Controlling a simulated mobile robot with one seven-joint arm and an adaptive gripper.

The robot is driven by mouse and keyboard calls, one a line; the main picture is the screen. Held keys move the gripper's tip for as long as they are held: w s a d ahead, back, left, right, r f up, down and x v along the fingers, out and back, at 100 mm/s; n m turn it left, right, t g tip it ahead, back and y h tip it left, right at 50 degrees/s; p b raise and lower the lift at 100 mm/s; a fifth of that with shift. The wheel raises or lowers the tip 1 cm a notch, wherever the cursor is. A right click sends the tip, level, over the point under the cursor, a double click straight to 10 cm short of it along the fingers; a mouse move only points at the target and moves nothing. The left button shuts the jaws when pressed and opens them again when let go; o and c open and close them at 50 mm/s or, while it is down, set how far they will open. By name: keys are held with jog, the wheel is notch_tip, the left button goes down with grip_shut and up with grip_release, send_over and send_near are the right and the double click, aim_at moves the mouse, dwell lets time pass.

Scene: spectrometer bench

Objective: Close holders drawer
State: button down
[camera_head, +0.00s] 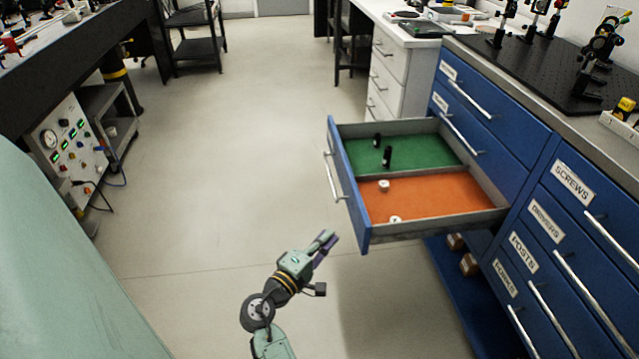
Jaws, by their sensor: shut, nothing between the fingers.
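One blue drawer (343,165) stands pulled out from the left blue cabinet. Its front faces left and carries a silver bar handle (332,178). Inside, a green-lined compartment (425,153) holds two small black pieces, and an orange-lined compartment (440,195) holds two small white pieces. My gripper (329,241) is shut and empty, in the air in front of and to the left of the drawer's near corner, apart from it in the picture. No label shows on the open drawer from here.
Shut drawers labelled SCREWS (573,182) and POSTS (524,250) are at the right. A black breadboard with optical mounts (600,50) lies on the cabinet top. White drawers (392,75) stand behind. The floor (235,150) left of the open drawer is clear.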

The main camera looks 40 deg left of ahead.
aim_at(361, 215)
jog(key=shift+w+d+p, duration=0.4)
jog(key=shift+w, duration=0.75)
jog(key=shift+w+d+p, duration=0.35)
jog(key=shift+w, duration=0.8)
jog(key=shift+w+d+p, duration=0.4)
jog(key=shift+w, duration=0.75)
jog(key=shift+w, duration=0.1)
